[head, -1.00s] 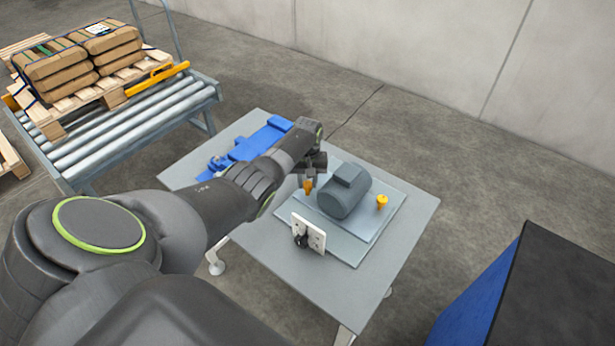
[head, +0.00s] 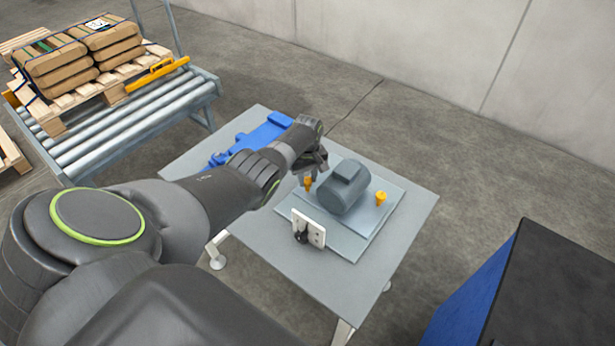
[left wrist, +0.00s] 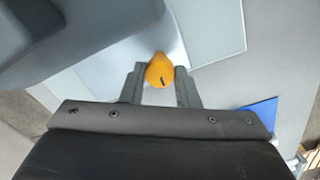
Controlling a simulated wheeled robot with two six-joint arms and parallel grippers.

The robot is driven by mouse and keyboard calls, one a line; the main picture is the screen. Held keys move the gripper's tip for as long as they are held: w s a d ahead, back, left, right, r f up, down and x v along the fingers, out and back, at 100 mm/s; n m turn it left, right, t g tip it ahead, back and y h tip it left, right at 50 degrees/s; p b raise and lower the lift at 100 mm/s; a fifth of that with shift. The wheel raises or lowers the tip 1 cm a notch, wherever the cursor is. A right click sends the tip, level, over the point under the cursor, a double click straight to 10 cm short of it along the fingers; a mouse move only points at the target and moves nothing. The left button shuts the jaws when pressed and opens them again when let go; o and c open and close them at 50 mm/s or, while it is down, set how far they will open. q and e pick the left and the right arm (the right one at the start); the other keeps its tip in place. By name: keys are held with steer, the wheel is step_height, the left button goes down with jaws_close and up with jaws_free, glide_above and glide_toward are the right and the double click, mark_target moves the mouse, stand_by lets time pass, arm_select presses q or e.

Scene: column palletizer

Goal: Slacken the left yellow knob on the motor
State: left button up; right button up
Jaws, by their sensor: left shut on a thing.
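The grey motor (head: 345,186) sits on a plate (head: 362,228) on the table. The left yellow knob (head: 307,183) stands just left of the motor, and another yellow knob (head: 381,198) stands to its right. My left gripper (head: 309,172) is at the left knob from above. In the left wrist view the knob (left wrist: 160,70) shows between the two fingertips (left wrist: 160,78), with a dark mark on its top. The fingers are shut on it. The motor's dark body (left wrist: 75,35) fills the upper left of that view. My right gripper is not in view.
A white upright plate with a black part (head: 309,230) stands at the front of the motor plate. A blue fixture (head: 250,141) lies at the table's back left. A roller conveyor (head: 140,122) with a loaded pallet is at the left. A blue and black box (head: 530,290) is at lower right.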

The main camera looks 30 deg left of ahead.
mark_target(307, 180)
arm_select(q)
steer(key=o, duration=1)
steer(key=shift+c, duration=0.2)
steer(key=shift+r+p, duration=0.35)
steer(key=shift+r, duration=0.3)
step_height(307, 180, up, 5)
steer(key=shift+r+p, duration=0.1)
steer(key=shift+p, duration=0.8)
step_height(307, 180, up, 11)
steer(key=shift+b, duration=0.35)
